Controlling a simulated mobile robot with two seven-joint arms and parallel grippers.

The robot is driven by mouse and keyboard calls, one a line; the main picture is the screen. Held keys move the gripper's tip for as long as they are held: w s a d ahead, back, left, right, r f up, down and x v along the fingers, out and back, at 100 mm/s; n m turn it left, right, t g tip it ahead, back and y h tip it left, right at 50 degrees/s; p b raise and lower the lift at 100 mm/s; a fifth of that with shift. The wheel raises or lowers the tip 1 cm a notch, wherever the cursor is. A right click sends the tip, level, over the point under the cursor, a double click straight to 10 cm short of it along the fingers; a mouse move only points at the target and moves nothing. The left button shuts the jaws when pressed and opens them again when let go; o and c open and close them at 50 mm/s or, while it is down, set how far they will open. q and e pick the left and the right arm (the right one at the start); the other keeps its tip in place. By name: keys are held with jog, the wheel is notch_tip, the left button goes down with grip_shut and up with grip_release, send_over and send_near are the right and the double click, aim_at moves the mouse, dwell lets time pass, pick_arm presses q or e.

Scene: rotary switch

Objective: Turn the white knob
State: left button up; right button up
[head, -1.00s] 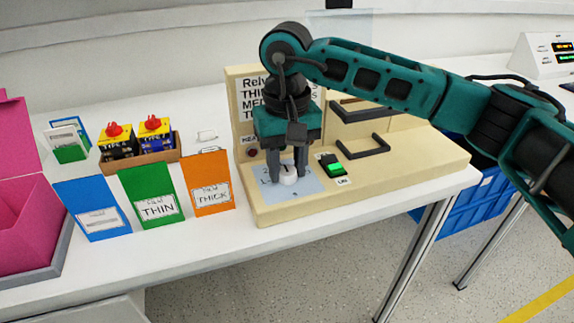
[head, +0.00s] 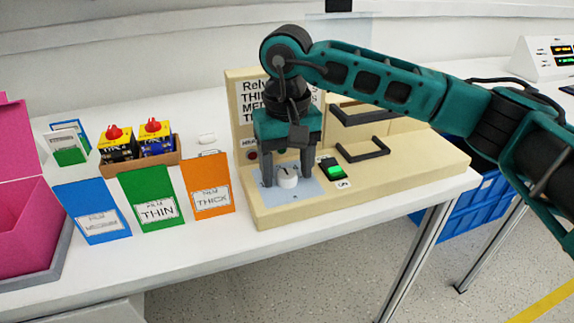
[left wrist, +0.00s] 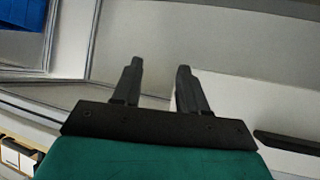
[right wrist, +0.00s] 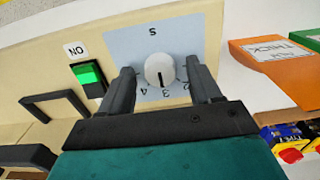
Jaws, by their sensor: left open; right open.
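The white knob (head: 288,178) stands on a light blue dial plate (head: 304,192) on the beige machine. In the right wrist view the knob (right wrist: 160,70) shows a dark pointer line toward the gripper side, near the printed 3 and 4. My right gripper (head: 287,180) points down over the knob, with its fingers open on either side of it. The fingers (right wrist: 162,80) look apart from the knob in the right wrist view. My left gripper (left wrist: 158,75) is open and empty, away from the machine; it does not show in the head view.
A green lit switch (head: 334,171) and a dark handle (head: 363,150) sit right of the dial. Blue, green (head: 152,197) and orange cards (head: 209,187) stand left of it. A pink box (head: 20,220) is at far left. A blue crate (head: 480,195) sits below the table.

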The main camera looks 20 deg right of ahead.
aim_at(287, 173)
notch_tip(287, 173, up, 13)
jog(key=p, duration=0.2)
dwell(0.3)
dwell(0.3)
